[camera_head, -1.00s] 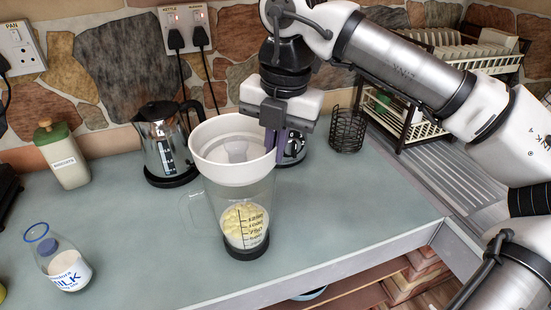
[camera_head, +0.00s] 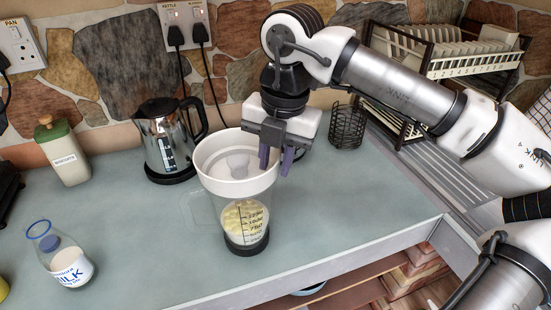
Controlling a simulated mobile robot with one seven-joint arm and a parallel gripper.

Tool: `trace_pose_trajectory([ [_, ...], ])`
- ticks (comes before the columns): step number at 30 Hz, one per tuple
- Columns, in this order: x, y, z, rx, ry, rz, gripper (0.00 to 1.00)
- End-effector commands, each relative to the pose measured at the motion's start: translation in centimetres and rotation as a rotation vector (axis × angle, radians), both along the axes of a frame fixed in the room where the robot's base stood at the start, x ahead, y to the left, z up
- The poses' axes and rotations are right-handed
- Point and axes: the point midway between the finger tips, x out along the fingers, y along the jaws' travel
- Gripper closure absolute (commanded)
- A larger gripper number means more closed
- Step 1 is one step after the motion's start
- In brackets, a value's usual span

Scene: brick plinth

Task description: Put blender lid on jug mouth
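The white blender lid (camera_head: 236,186) is a wide, bowl-like piece with a raised hub inside. It sits over the mouth of the clear blender jug (camera_head: 232,209) and looks about level. Its wall hides the jug's rim, so I cannot tell how snugly it fits. The jug stands upright on the counter on a dark base, with pale yellow contents and printed markings. My gripper (camera_head: 276,160) is at the lid's right edge, pointing down. Its two purple fingers are apart, one over the lid's inside and one outside the rim, with a visible gap between them.
A steel kettle (camera_head: 168,140) stands behind the jug. A milk bottle (camera_head: 66,262) and a biscuit jar (camera_head: 63,155) are at the left. A black wire holder (camera_head: 348,127) and a dish rack (camera_head: 447,52) are at the right. The counter's front middle is clear.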

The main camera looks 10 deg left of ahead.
Motion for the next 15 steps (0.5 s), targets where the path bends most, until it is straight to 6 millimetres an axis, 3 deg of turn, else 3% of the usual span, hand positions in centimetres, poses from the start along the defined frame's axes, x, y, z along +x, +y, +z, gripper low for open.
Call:
trace_pose_trajectory([
  [5, 0.0, -0.3, 2.3, 0.0, -0.005, -0.003, 0.75],
  [15, -0.1, -0.9, 9.3, 0.0, -0.004, -0.001, 0.75],
])
